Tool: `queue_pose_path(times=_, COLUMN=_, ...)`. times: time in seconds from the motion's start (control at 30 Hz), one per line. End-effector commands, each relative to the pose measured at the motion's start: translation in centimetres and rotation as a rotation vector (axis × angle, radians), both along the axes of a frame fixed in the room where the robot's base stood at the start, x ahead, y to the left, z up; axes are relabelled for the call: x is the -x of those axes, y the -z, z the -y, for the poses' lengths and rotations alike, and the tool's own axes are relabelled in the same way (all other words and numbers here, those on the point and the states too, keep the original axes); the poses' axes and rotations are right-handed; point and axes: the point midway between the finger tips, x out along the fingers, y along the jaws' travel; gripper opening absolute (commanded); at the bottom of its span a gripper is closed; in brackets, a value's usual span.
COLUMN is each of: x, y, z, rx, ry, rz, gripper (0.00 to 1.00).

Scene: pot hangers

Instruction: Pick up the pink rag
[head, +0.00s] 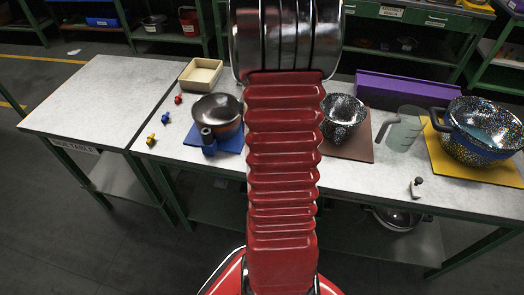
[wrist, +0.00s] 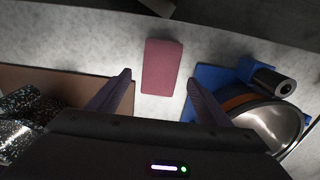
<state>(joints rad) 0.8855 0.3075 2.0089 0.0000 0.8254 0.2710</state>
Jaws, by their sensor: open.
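The pink rag (wrist: 162,67) shows in the wrist view as a flat, dull pink rectangle on the pale tabletop. My gripper (wrist: 158,85) is open, with one dark finger on each side of the rag in the picture. The rag lies between the fingers and reaches past their tips, and nothing is held. I cannot tell how high the fingers are above it. In the head view my red arm stands in front of the middle of the table and hides the rag and my gripper.
A metal pan (head: 216,113) sits on a blue mat (head: 228,143), left of my arm. A speckled bowl (head: 343,117) stands on a brown mat (head: 358,147), right of it. A speckled pot (head: 480,132) and a clear jug (head: 404,130) stand farther right. The left table is clear.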

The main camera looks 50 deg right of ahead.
Motion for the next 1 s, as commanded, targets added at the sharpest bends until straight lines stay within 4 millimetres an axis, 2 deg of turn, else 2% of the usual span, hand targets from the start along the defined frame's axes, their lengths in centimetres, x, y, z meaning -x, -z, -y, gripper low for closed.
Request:
queue_pose_path(times=0.23, x=0.0, y=0.6, z=0.0, rx=-0.001, ry=0.000, rz=0.000, gripper=0.72)
queue_pose_path(times=0.6, x=0.1, y=4.9, z=-0.1, rx=-0.001, ry=0.001, rz=0.000, gripper=0.72)
queue_pose_path(times=1.0, x=0.1, y=5.2, z=-0.1, rx=0.000, ry=0.001, rz=0.000, gripper=0.72)
